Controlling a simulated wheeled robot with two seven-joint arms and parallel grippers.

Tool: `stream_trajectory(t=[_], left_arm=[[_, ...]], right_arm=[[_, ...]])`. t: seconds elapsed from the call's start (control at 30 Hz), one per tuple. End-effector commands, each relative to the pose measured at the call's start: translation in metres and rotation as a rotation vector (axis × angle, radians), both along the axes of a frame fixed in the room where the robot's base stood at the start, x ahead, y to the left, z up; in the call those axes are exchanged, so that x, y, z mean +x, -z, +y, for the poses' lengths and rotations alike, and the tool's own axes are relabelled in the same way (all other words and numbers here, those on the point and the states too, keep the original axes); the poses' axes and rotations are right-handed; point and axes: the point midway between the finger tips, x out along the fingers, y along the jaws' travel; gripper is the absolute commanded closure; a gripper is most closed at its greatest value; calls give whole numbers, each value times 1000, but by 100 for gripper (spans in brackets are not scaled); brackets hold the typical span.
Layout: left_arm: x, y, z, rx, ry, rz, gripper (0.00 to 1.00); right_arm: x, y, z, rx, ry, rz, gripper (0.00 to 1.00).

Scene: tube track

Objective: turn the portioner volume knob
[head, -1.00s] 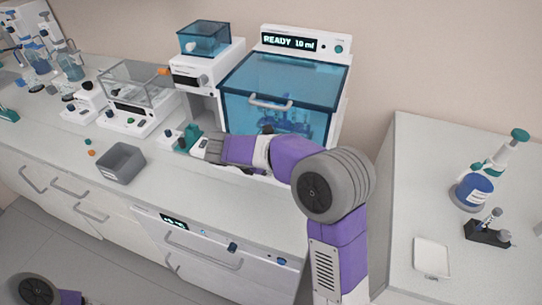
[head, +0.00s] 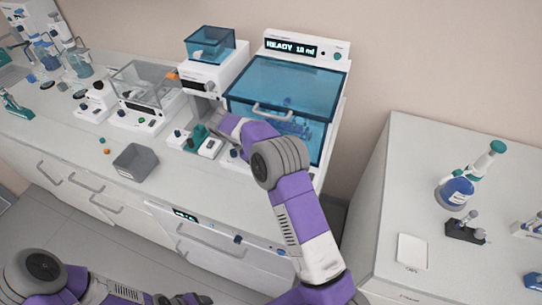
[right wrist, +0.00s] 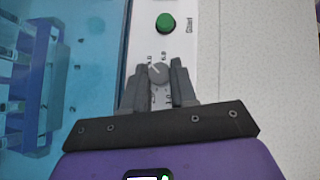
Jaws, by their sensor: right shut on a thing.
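The portioner is the white machine with a blue see-through lid (head: 285,90) and a display (head: 291,48) reading "READY 1.0 ml". Its grey round volume knob (right wrist: 158,73) shows in the right wrist view on a white panel, with printed numbers around it and a pale pointer line slanting across it. My right gripper (right wrist: 157,66) is shut on this knob, one finger on each side. In the head view my own right arm hides the knob and this gripper. My left gripper (head: 188,298) is low at the bottom edge, away from the bench, and its jaws are unclear.
A green start button (right wrist: 165,22) sits just beyond the knob. A grey bin (head: 135,162) and small instruments (head: 193,138) stand on the bench left of my right arm. The side bench at right holds a blue bottle (head: 457,190) and a white tray (head: 412,251).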

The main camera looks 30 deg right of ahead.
Motion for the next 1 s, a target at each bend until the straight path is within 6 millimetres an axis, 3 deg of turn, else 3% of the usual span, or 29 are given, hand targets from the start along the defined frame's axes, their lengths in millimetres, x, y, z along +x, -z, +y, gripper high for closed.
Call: stream_trajectory(t=[0.23, 0.77, 0.8, 0.97, 1.0], left_arm=[[0, -11, 0, 0, 0, 0, 39], [0, -13, 0, 0, 0, 0, 39], [0, -13, 0, 0, 0, 0, 39], [0, -13, 0, 0, 0, 0, 39], [0, -13, 0, 0, 0, 0, 39]], right_arm=[[1, 0, 0, 4, 87, 2, 100], [1, 1, 0, 3, 112, 1, 100], [1, 1, 0, 3, 112, 1, 72], [1, 1, 0, 2, 111, 1, 48], [1, 1, 0, 2, 112, 0, 48]])
